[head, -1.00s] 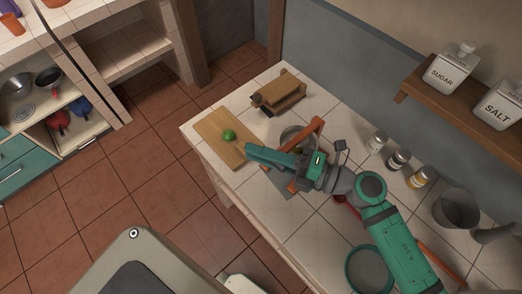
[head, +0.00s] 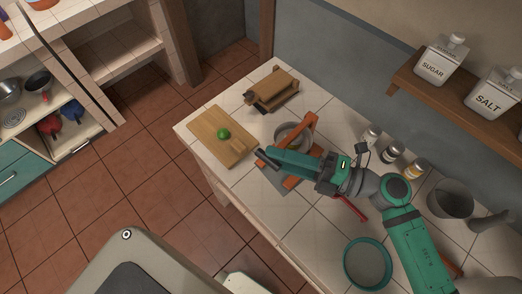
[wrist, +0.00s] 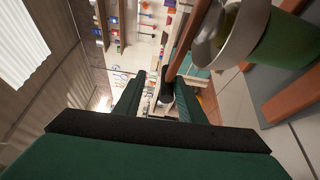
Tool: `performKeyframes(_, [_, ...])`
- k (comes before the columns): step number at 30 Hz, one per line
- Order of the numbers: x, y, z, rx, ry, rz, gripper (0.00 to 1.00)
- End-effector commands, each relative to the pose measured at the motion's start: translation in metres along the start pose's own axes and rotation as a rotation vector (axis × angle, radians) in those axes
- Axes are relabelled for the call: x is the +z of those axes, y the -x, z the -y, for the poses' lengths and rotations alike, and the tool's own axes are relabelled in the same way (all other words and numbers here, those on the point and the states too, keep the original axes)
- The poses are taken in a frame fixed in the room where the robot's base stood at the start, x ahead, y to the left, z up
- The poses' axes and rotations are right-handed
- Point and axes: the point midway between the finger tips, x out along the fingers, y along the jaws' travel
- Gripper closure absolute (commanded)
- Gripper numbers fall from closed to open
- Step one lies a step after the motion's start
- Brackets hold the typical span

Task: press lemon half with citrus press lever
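The citrus press (head: 298,138) stands on the counter, with orange frame parts and a grey metal bowl, partly hidden behind my gripper. In the wrist view its brown lever (wrist: 186,42) runs down to a black handle (wrist: 167,88). My gripper (wrist: 158,98) is open, its two green fingers on either side of this handle. The handle is close to the right finger, with a gap at the left. In the head view my gripper (head: 266,153) points left, in front of the press. The bowl's rim (wrist: 206,55) shows in the wrist view. I cannot make out the lemon half clearly.
A cutting board (head: 207,124) with a green fruit (head: 223,133) lies left of the press. A wooden stand (head: 272,88) is behind. Spice jars (head: 391,152) line the wall side. A teal-rimmed bowl (head: 368,262) and a grey pot (head: 450,198) are to the right.

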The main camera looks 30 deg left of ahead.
Motion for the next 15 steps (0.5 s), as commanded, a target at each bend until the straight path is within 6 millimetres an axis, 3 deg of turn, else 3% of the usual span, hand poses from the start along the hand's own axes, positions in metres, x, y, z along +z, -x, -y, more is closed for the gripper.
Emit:
performKeyframes(6, [0.001, 0.033, 0.0, -0.002, 0.0, 0.002, 0.64])
performKeyframes(15, [0.0, 0.045, 0.0, 0.0, 0.0, -0.001, 0.64])
